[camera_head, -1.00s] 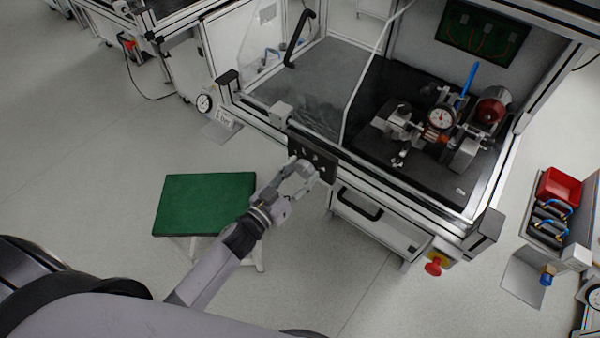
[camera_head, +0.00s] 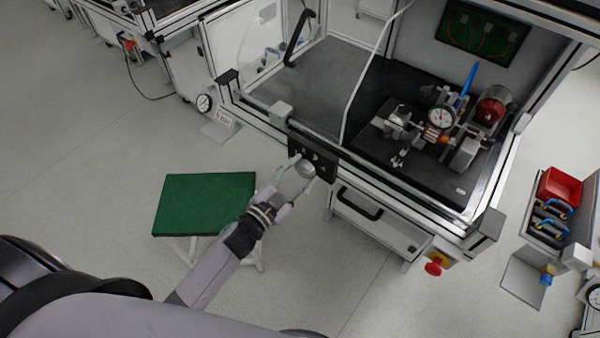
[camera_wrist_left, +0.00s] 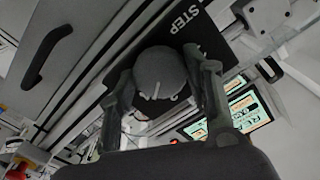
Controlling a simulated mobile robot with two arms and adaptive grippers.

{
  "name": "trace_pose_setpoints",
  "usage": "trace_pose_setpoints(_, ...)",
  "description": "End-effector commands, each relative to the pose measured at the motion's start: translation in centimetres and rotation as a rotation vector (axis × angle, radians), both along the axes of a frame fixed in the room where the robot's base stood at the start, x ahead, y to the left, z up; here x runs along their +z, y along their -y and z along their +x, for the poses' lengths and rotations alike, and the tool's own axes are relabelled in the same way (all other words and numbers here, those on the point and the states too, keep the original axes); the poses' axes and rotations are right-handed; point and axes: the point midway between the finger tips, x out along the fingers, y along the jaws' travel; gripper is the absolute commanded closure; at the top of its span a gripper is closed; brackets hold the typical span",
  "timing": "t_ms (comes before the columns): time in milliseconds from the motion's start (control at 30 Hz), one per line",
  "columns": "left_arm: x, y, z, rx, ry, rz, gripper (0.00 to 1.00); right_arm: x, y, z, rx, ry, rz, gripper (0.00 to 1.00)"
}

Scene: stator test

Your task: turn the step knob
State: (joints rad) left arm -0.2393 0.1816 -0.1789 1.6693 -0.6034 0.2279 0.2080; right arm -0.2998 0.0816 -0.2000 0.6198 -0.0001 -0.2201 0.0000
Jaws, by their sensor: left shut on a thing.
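The step knob (camera_head: 306,168) is a round grey knob on a small black panel (camera_head: 326,170) at the front edge of the test bench. In the left wrist view the knob (camera_wrist_left: 160,72) fills the space between the fingers, and the word STEP shows on the panel (camera_wrist_left: 190,22) above it. My left gripper (camera_head: 303,172) is shut on the knob, with one finger on each side of it; the gripper also shows in the left wrist view (camera_wrist_left: 160,88). White marks show on the panel, too small to read in the head view. My right gripper is out of view.
A green-topped stool (camera_head: 205,203) stands left of my left forearm. The bench drawer's black handle (camera_head: 357,206) and a red button (camera_head: 433,266) are below and right of the panel. The bench bed (camera_head: 380,150) carries a dial gauge (camera_head: 441,118). Floor below the drawer is clear.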

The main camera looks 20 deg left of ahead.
Motion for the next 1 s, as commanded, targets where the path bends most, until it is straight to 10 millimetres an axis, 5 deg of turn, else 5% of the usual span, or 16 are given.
trace_pose_setpoints(400,-0.07,0.01,-0.03,0.001,0.062,0.174,0.82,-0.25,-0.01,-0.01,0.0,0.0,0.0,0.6)
trace_pose_setpoints(933,-0.06,0.0,-0.04,0.0,0.07,0.198,0.82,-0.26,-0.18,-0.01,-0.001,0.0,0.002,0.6)
trace_pose_setpoints(967,-0.06,0.0,-0.04,0.0,0.07,0.198,0.53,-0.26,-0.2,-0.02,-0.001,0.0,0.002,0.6)
trace_pose_setpoints(1000,-0.06,0.0,-0.04,0.0,0.07,0.198,0.51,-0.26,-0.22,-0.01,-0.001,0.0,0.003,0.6)
